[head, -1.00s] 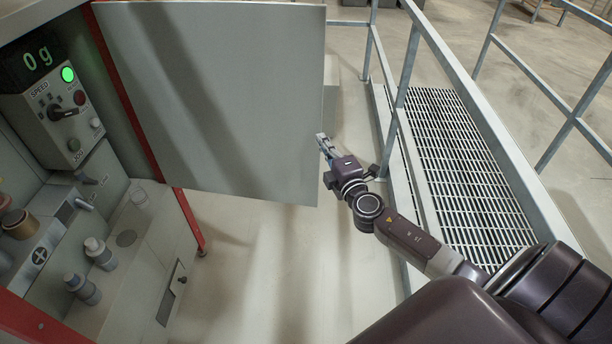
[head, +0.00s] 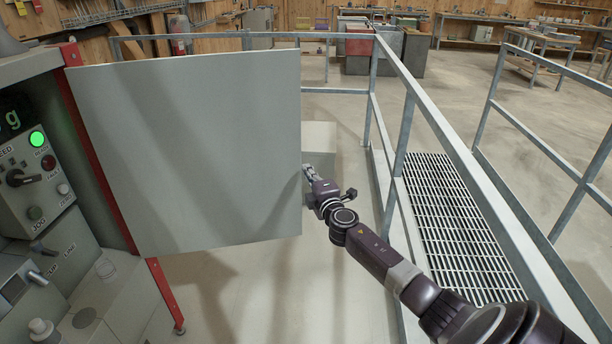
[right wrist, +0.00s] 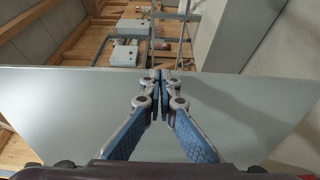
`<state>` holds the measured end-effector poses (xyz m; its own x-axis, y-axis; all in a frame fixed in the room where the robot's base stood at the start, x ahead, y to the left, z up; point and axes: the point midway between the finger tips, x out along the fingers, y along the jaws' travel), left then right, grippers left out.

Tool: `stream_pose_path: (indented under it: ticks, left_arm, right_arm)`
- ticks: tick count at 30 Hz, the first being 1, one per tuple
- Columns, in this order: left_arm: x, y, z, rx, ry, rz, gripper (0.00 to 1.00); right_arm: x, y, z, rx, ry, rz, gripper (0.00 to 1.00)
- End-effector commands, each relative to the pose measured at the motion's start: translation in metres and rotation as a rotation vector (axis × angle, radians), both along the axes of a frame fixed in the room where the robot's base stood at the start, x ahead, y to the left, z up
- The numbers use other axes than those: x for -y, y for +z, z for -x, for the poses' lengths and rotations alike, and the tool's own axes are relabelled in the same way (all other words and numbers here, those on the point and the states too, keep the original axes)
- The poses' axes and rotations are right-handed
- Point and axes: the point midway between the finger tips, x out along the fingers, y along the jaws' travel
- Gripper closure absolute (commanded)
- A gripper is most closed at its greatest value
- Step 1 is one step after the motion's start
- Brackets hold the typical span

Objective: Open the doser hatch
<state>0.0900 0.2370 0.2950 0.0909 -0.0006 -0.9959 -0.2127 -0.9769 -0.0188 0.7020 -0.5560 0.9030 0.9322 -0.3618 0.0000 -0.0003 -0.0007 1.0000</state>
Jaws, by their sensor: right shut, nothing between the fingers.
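A large flat grey door panel (head: 185,155), which looks like the doser hatch, stands swung out from the red-edged machine frame (head: 97,160) at left. My right gripper (head: 308,170) is at the panel's free right edge, in its lower half. Whether it touches the panel I cannot tell. In the right wrist view the fingers (right wrist: 161,76) are shut with nothing between them, their tips near the edge of the grey panel (right wrist: 80,105). My left gripper is out of view.
A control box (head: 33,185) with a knob and lit green button is on the machine at left. A metal railing (head: 440,110) and grated walkway (head: 455,220) run along the right, close to my right arm. Bare floor (head: 270,290) lies below the panel.

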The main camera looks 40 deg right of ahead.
Motion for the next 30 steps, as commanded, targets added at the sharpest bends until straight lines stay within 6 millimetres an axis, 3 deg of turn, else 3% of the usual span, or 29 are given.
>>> stream_pose_path:
  ticks: [14, 30]
  left_arm:
    - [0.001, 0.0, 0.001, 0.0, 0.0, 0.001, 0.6]
    - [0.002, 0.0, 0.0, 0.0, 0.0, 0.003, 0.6]
  right_arm:
    - [-0.002, -0.001, 0.007, -0.001, 0.0, 0.001, 1.0]
    - [-0.035, -0.001, 0.089, -0.002, 0.001, -0.001, 1.0]
